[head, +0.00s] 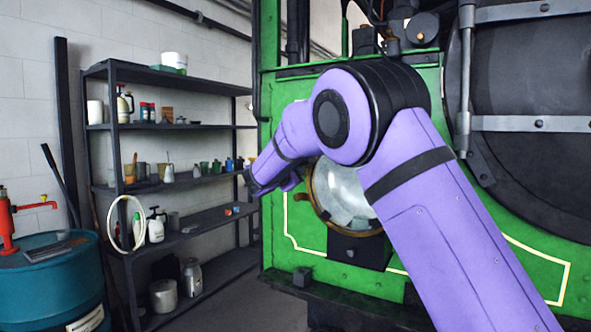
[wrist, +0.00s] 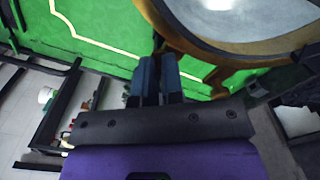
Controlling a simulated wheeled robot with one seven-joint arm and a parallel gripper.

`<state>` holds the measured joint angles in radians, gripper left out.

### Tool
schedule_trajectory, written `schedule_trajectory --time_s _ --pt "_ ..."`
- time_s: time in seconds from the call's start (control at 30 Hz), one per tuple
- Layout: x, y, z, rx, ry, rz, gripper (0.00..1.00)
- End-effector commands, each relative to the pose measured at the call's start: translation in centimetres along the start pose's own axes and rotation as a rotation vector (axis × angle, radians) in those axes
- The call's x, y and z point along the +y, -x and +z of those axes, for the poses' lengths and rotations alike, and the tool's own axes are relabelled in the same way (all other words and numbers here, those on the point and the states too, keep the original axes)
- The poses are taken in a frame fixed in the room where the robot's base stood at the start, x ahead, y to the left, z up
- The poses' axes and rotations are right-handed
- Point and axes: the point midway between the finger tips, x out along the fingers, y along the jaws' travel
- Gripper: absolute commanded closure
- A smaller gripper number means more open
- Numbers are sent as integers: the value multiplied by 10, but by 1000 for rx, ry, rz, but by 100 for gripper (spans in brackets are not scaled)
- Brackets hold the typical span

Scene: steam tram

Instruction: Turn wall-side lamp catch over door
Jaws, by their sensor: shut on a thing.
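The round lamp (head: 345,188) sits on the green front of the tram, with a brass rim and a glass door. My arm crosses in front of its upper right part. In the wrist view the brass rim (wrist: 215,50) curves across the upper right. My gripper (wrist: 158,60) has its two blue-grey fingers close together at the rim's left edge, shut on the wall-side lamp catch. The catch is mostly hidden between the fingertips; only a small dark bit shows there. In the head view my gripper (head: 297,180) is at the lamp's left side.
A dark shelf rack (head: 190,213) with bottles and jars stands at the left wall. A teal drum (head: 50,290) with a red pump (head: 8,225) stands at the far left. A dark ledge (head: 350,308) runs below the lamp. Floor is clear between rack and tram.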

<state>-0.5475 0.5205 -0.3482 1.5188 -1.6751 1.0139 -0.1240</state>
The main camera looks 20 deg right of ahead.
Motion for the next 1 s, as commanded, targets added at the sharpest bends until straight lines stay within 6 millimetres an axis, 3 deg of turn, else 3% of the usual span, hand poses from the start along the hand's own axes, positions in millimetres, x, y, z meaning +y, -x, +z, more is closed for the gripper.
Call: schedule_trajectory --time_s 0.5,1.0 --pt "-4 2 -2 5 -455 7 100" --pt "-6 2 -4 6 -652 8 100"
